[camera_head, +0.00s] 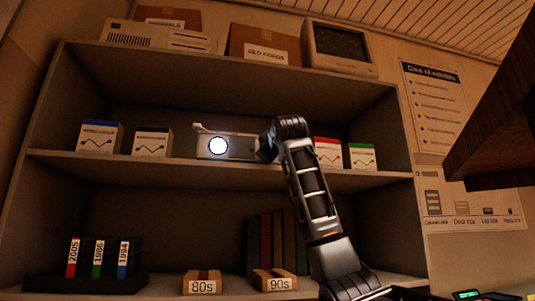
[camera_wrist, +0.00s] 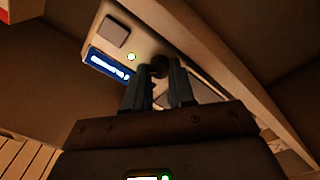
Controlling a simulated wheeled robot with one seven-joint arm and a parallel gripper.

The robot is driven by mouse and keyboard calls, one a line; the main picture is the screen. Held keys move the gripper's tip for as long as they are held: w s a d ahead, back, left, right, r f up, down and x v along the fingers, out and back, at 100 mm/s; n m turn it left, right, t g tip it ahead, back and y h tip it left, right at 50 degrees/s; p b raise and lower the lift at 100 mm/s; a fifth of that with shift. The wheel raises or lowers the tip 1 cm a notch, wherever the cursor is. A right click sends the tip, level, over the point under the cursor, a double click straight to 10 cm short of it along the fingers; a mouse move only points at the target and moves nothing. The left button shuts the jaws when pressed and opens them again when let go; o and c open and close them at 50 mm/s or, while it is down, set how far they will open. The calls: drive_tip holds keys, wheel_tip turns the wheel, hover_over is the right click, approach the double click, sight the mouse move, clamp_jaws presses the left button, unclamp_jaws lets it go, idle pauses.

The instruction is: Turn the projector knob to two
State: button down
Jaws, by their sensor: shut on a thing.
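The pale projector (camera_head: 240,147) sits on the middle shelf with its bright round lens facing out. My arm reaches up from the lower right, and my gripper (camera_head: 264,147) is at the projector's right end. In the wrist view the projector's light side panel (camera_wrist: 131,38) has a grey square, a blue label (camera_wrist: 108,65) and a small glowing dot. The dark round knob (camera_wrist: 159,66) lies between the fingertips of my gripper (camera_wrist: 161,72), which is shut on it. The fingers partly cover the knob, and I cannot read its setting.
Small boxes stand left (camera_head: 100,137) and right (camera_head: 328,152) of the projector on the same shelf (camera_head: 90,160). Above are cardboard boxes and an old monitor (camera_head: 340,48). Below are binders, books and boxes marked 80s and 90s. A dark slanted object (camera_head: 495,125) is at the right.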

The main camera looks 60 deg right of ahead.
drive_tip(key=shift+d+f, duration=0.1)
drive_tip(key=shift+f, duration=0.1)
drive_tip(key=c, duration=1.2)
unclamp_jaws()
drive_tip(key=shift+r, duration=0.15)
drive_tip(key=b+v, duration=0.2)
drive_tip(key=v, duration=0.6)
